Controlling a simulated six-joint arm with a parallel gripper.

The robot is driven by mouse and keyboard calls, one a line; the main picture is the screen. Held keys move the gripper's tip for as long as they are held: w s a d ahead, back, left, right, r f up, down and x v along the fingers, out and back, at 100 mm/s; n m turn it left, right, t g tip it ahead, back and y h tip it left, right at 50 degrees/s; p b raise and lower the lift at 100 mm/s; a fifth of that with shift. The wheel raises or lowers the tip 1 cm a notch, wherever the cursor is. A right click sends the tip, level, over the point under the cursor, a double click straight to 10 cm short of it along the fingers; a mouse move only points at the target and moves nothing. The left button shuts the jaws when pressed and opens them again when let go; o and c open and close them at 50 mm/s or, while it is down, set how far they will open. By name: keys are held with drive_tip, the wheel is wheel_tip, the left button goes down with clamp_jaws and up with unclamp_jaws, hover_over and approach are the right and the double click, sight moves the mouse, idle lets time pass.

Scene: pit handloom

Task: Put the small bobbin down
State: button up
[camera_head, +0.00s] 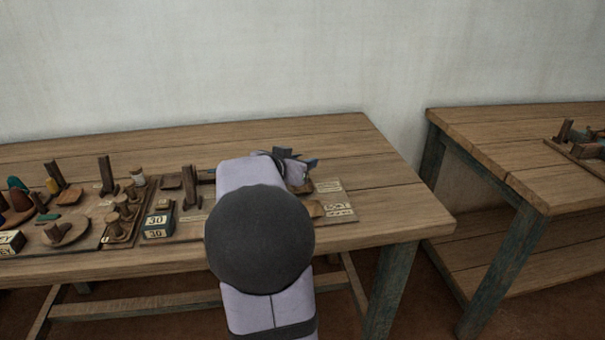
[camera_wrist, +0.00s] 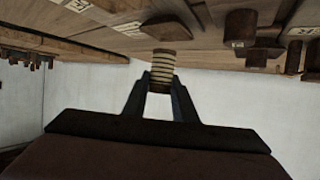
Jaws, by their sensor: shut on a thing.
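In the wrist view, the small bobbin (camera_wrist: 163,62) is a short spool wound with cream thread, with dark brown wood at its end. My gripper (camera_wrist: 162,82) is shut on it, one dark finger on each side. The bobbin's far end is close to a dark brown wooden piece (camera_wrist: 168,32) on the table; I cannot tell whether they touch. In the head view, my gripper (camera_head: 290,163) is over the right part of the table, and my arm hides the bobbin.
The wooden table (camera_head: 385,215) carries boards with upright posts (camera_head: 190,187), pegs, a blue box marked 30 (camera_head: 158,222) and a pale spool (camera_head: 137,176) left of my arm. Labelled pieces (camera_head: 333,198) lie to the right. A second table (camera_head: 500,150) stands further right.

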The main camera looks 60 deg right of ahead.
drive_tip(key=shift+f, duration=1.7)
drive_tip(key=shift+f+b, duration=0.15)
drive_tip(key=shift+b, duration=0.45)
drive_tip(key=o, duration=1)
drive_tip(key=shift+r+p, duration=0.25)
drive_tip(key=shift+p, duration=0.2)
drive_tip(key=b+v, duration=0.1)
drive_tip(key=v, duration=1.1)
